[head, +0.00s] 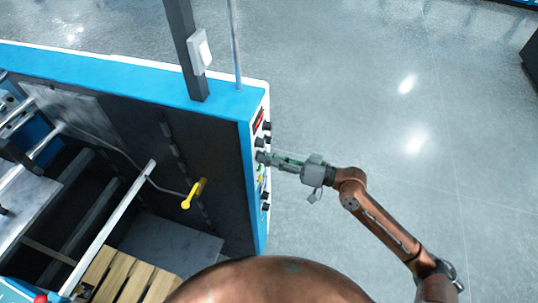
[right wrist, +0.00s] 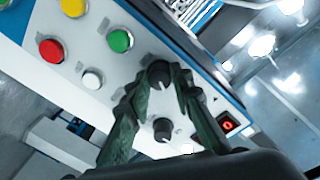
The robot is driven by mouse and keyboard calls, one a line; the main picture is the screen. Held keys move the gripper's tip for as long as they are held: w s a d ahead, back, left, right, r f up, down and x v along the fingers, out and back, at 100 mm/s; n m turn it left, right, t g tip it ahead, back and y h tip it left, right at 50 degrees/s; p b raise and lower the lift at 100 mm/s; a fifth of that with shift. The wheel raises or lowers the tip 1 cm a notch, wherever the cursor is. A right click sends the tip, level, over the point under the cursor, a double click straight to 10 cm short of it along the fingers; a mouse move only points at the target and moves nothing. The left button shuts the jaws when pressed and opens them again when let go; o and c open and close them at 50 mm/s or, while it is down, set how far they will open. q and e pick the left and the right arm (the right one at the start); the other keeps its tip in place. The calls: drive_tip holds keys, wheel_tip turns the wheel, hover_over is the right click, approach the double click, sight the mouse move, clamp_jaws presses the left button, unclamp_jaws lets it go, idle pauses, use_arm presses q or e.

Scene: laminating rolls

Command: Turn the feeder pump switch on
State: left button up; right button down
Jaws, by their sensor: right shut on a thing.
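The control panel (head: 256,108) is a narrow white face on the right end of the blue and black machine. In the right wrist view the panel (right wrist: 85,105) carries black rotary knobs, and no readable label tells which is the feeder pump switch. My right gripper (head: 262,157) reaches it from the right. In the right wrist view the fingertips of my right gripper (right wrist: 156,82) are shut on the sides of a black knob (right wrist: 158,72) with a pale pointer mark. A second black knob (right wrist: 162,129) shows between the fingers, nearer the palm. My left gripper is not in view.
Green (right wrist: 120,40), red (right wrist: 51,50) and yellow (right wrist: 73,7) buttons and a white button (right wrist: 92,79) sit beside the held knob. A red-lit display (right wrist: 228,124) is at the panel's right end. Open grey floor (head: 400,60) lies right of the machine.

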drive_tip(key=shift+r+m+p, duration=0.1)
drive_tip(key=shift+m+p, duration=1.9)
drive_tip(key=shift+m, duration=1.4)
drive_tip(key=c, duration=1.7)
unclamp_jaws()
drive_tip(key=v, duration=1.2)
drive_tip(key=shift+w+r, duration=0.15)
drive_tip(key=shift+r, duration=0.05)
